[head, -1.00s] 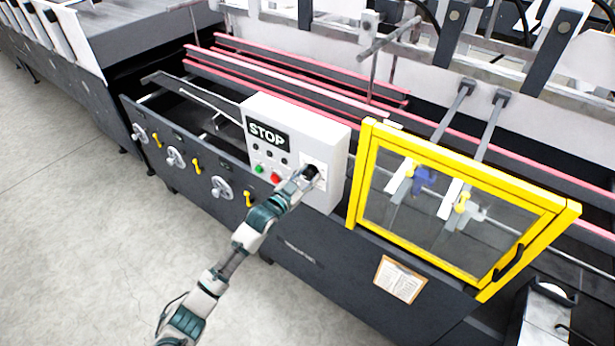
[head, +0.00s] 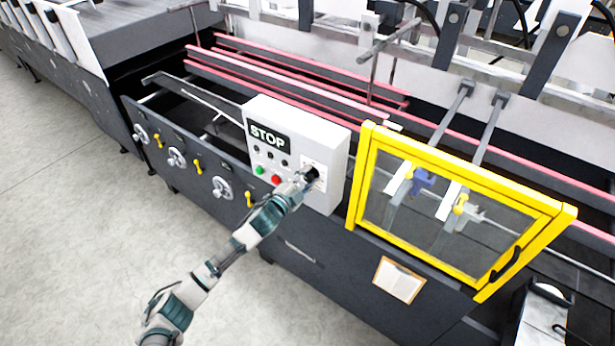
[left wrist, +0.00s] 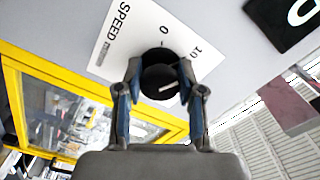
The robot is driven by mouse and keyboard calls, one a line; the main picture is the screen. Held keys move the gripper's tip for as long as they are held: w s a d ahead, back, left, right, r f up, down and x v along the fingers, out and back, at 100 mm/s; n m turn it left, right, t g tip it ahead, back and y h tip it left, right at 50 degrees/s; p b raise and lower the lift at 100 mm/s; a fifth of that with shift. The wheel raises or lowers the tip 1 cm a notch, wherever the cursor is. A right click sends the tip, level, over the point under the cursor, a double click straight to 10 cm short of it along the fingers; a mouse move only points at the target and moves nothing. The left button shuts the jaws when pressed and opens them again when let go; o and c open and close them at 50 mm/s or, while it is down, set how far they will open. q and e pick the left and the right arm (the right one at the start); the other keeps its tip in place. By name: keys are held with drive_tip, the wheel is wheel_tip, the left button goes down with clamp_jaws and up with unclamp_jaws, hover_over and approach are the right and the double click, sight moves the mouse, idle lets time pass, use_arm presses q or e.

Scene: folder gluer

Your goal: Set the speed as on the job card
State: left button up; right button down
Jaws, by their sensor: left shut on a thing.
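The black speed knob (left wrist: 160,78) sits on a white plate (left wrist: 118,38) marked SPEED, with 0 and 10 readable in the left wrist view. A white pointer line shows on the knob's face. My left gripper (left wrist: 158,84) is shut on the knob, one finger on each side. In the head view my left gripper (head: 305,180) reaches the right side of the white control box (head: 335,160) and partly hides the knob. The job card (head: 399,280) is on the dark machine side below the yellow guard; its writing is too small to read. My right gripper is not in view.
The box also has a STOP sign (head: 269,137), a green button (head: 260,170) and a red button (head: 276,180) close to my gripper. A yellow-framed guard (head: 357,180) stands just right of the box. Handwheels (head: 221,187) line the machine's left side. The floor at left is clear.

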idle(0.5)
use_arm(q)
drive_tip(key=o, duration=1.2)
drive_tip(key=shift+d, duration=0.1)
drive_tip(key=shift+c, duration=0.2)
drive_tip(key=v, duration=1.2)
drive_tip(key=shift+w+f, duration=0.1)
drive_tip(key=shift+f, duration=0.05)
